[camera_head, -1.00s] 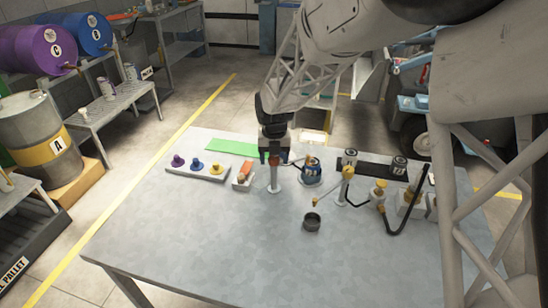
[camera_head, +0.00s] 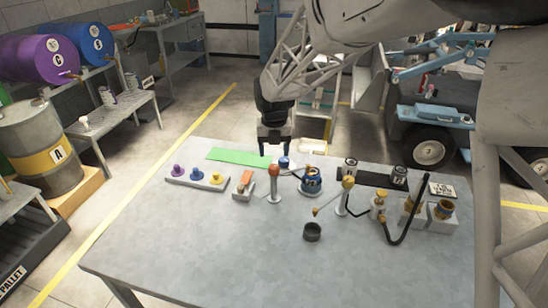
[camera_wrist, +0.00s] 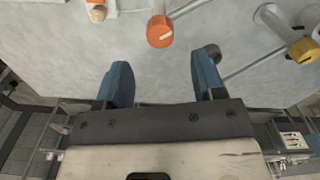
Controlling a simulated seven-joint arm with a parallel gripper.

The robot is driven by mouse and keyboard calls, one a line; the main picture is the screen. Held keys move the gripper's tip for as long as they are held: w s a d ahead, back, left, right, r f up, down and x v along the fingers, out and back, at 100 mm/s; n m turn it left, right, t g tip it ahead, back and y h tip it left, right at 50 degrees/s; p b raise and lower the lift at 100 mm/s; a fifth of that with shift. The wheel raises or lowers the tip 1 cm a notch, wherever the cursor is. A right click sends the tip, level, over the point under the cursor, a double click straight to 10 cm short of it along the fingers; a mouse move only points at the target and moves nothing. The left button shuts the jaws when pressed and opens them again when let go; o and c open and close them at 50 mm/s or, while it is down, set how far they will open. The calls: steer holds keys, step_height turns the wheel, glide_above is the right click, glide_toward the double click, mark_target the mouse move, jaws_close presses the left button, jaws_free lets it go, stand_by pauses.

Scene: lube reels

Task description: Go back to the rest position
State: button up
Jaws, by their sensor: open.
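My gripper (camera_head: 274,146) is open and empty, pointing down above the far part of the grey table (camera_head: 200,250). In the head view it hangs just above and behind an orange-topped post (camera_head: 273,172). In the wrist view my two blue fingers (camera_wrist: 163,82) are spread apart with bare table showing between them. The orange top (camera_wrist: 160,32) shows there beyond the fingertips, apart from them.
On the table are a strip with purple, blue and yellow knobs (camera_head: 197,179), a green mat (camera_head: 238,158), a blue reel (camera_head: 311,181), a yellow-topped post (camera_head: 347,184), a dark cup (camera_head: 312,232) and a black hose (camera_head: 408,230). The front of the table is clear.

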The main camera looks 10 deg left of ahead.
steer(key=shift+r, duration=0.45)
steer(key=shift+s+d+r, duration=0.1)
steer(key=shift+d+r, duration=0.1)
steer(key=shift+d, duration=0.15)
steer(key=s+d+r+m, duration=0.3)
steer(key=s+d+m, duration=0.1)
steer(key=d+m, duration=0.25)
steer(key=s+d+r+m+t, duration=0.1)
steer(key=s+d+r+m, duration=0.4)
steer(key=d, duration=0.3)
steer(key=s+d+r+m, duration=0.2)
steer(key=s+d+m, duration=0.2)
steer(key=d+m, duration=0.35)
steer(key=s+d+m, duration=0.7)
steer(key=s+m, duration=0.3)
steer(key=s+d+m+t, duration=0.1)
steer(key=s+d+m, duration=0.6)
steer(key=s+m, duration=0.3)
steer(key=shift+s+f+t, duration=0.3)
steer(key=shift+s+f, duration=0.1)
steer(key=shift+f, duration=0.05)
steer(key=shift+d, duration=0.1)
